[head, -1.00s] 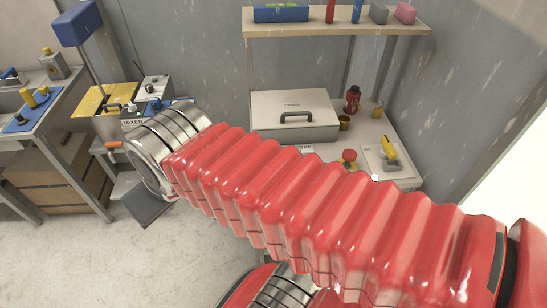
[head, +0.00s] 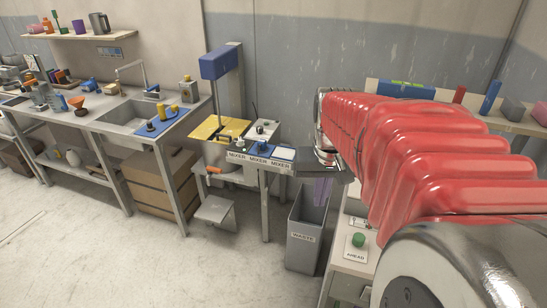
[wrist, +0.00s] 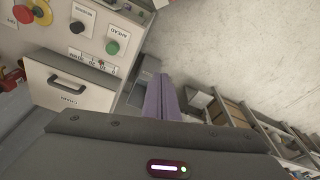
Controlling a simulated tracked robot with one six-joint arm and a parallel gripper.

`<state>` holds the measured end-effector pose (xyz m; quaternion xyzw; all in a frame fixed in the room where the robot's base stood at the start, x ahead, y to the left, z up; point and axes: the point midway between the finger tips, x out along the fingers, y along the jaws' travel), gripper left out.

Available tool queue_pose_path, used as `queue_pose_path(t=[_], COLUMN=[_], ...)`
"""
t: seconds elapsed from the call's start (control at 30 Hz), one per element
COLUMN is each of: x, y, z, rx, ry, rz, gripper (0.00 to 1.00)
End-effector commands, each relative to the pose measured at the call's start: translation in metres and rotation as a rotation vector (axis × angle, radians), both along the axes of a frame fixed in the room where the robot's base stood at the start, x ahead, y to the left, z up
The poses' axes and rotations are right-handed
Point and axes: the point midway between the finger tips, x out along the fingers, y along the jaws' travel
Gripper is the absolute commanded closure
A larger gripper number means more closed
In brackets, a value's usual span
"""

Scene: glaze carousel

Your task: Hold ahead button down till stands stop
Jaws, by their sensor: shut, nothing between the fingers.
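The green ahead button (head: 358,240) stands on a white plate marked AHEAD on the bench at lower right in the head view. It also shows in the wrist view (wrist: 112,48), at upper left on the pale control panel (wrist: 97,13). My gripper (head: 321,202) has purple fingers, shut and empty, hanging down in front of the grey waste bin, left of the button. In the wrist view the fingers (wrist: 166,78) lie to the right of the panel, apart from the button. I cannot make out the stands in either view.
A black knob (wrist: 77,27) and a red button on yellow (wrist: 22,14) sit near the green button. The grey waste bin (head: 306,231) stands left of the bench. The mixer table (head: 262,153) is further left. Floor at lower left is clear.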

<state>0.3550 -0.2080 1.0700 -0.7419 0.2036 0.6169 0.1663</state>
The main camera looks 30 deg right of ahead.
Motion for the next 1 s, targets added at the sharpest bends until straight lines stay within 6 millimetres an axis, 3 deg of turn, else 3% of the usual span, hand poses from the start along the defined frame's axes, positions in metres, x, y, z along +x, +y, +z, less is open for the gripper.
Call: queue_pose_path(t=[0.03, 0.3, 0.5, 0.7, 1.0], x=[-0.001, -0.017, -0.034, -0.042, -0.042], y=[-0.016, -0.092, -0.138, -0.154, -0.153], z=[-0.005, -0.028, -0.045, -0.052, -0.052], rx=[0.011, 0.067, 0.107, 0.122, 0.122], ry=[0.018, 0.090, 0.128, 0.141, 0.141], rz=[-0.035, -0.191, -0.284, -0.318, -0.317], gripper=[1.00, 1.00, 1.00, 1.00, 1.00])
